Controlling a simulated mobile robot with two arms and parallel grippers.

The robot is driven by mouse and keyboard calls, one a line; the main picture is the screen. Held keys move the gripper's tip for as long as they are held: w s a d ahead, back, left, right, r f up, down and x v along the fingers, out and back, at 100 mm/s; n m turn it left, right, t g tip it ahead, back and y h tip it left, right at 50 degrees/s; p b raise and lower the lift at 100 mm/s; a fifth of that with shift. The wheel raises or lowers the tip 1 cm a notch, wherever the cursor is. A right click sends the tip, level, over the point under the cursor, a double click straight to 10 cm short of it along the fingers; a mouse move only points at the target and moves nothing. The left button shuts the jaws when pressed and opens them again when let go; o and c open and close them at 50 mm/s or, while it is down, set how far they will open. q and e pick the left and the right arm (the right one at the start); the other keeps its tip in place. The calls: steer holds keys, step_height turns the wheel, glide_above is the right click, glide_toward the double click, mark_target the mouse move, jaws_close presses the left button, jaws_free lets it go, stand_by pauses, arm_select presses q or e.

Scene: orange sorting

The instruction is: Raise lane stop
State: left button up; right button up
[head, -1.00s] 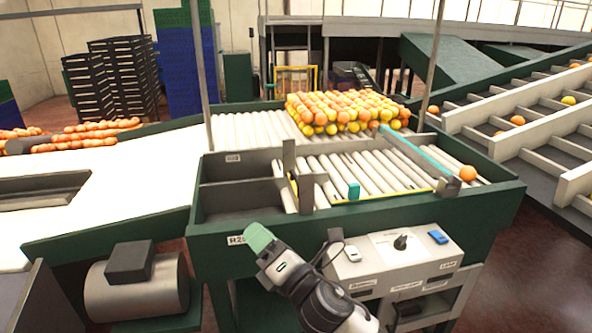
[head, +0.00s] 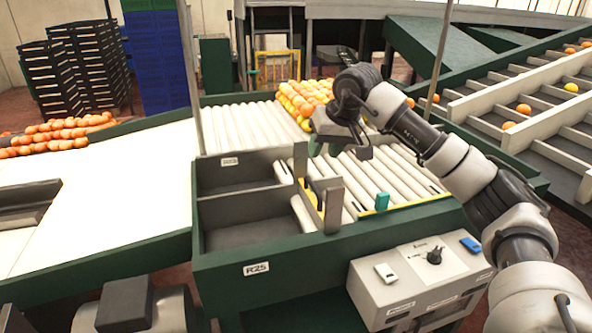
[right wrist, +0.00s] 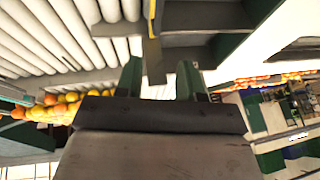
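The roller lane (head: 375,178) has two upright grey posts (head: 333,205) at its left end, with a yellow piece (head: 313,192) between them. A yellow strip with a teal tab (head: 382,202) runs along the lane's front edge. I cannot tell for certain which part is the lane stop. My right gripper (head: 325,149) hangs above the rollers, behind and right of the posts. In the right wrist view its two green fingers (right wrist: 160,78) stand apart with nothing held; a yellow-edged post (right wrist: 153,58) shows beyond the gap. My left gripper is out of view.
Oranges (head: 300,100) are piled on the rollers at the back, partly hidden by my right arm. Two dark empty bins (head: 245,205) lie left of the posts. A control box (head: 420,275) with a knob stands in front. Sloped orange chutes (head: 545,125) rise at right.

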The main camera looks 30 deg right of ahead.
mark_target(312, 182)
steer(key=p+x, duration=0.1)
steer(key=x, duration=0.4)
steer(key=s+p+x, duration=0.1)
steer(key=x, duration=0.1)
steer(key=shift+f+p, duration=0.3)
steer(key=shift+f, duration=0.1)
steer(key=shift+w+f, duration=0.35)
steer(key=shift+f, duration=0.55)
steer(key=c, duration=0.4)
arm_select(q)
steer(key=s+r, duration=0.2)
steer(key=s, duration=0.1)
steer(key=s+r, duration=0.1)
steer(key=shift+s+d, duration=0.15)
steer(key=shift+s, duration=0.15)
arm_select(e)
jaws_close()
